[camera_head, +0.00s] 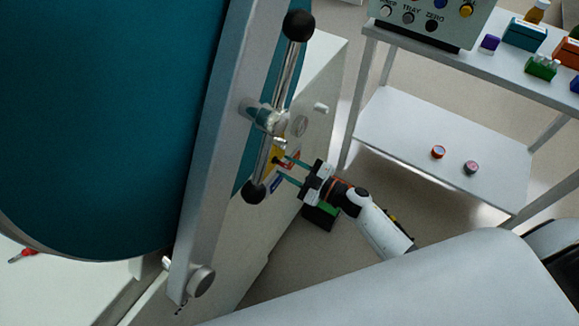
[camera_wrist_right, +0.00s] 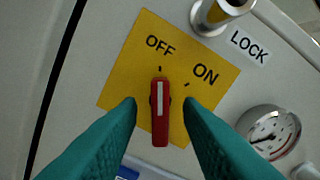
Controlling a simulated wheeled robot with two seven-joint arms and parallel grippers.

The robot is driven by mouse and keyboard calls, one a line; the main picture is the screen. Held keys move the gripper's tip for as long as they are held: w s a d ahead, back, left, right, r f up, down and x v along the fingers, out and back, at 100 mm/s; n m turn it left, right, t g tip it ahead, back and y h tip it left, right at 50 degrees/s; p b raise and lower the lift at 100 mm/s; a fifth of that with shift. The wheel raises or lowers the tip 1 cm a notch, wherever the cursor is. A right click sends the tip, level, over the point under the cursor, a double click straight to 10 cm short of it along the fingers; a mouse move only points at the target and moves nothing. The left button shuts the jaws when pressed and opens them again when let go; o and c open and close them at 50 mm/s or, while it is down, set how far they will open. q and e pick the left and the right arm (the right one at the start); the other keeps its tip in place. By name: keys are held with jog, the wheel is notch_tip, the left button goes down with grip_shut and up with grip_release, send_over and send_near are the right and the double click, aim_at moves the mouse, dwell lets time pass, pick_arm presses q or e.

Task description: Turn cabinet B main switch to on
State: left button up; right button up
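The main switch is a red handle (camera_wrist_right: 160,112) with a white stripe on a yellow plate (camera_wrist_right: 118,88) marked OFF and ON. In the right wrist view its striped end points at the OFF tick. The yellow plate also shows in the head view (camera_head: 277,154), on the side of a pale cabinet (camera_head: 318,84). My right gripper (camera_head: 281,170) is open in front of the plate. In the wrist view its teal fingertips (camera_wrist_right: 160,108) stand apart on either side of the handle, with gaps visible. No cabinet letter is readable. My left gripper is out of view.
A metal bar with black knobs (camera_head: 298,25) stands close to the plate. A round gauge (camera_wrist_right: 270,131) and a LOCK label (camera_wrist_right: 249,46) are beside it. A shelf cart (camera_head: 385,128) with a control box and bottles stands at the right.

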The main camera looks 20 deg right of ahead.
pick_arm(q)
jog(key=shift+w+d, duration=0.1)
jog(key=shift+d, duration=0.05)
pick_arm(e)
jog(key=shift+w+a, duration=0.1)
jog(key=shift+c, duration=0.4)
grip_shut()
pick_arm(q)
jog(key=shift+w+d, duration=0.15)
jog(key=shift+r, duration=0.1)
pick_arm(e)
jog(key=shift+r+m+p, duration=0.15)
jog(key=shift+m+p, duration=1.05)
jog(key=shift+p, duration=0.05)
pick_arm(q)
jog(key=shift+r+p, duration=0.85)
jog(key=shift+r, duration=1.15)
pick_arm(e)
jog(key=shift+m, duration=1.6)
jog(key=shift+f, duration=0.2)
jog(key=shift+o, duration=0.4)
grip_release()
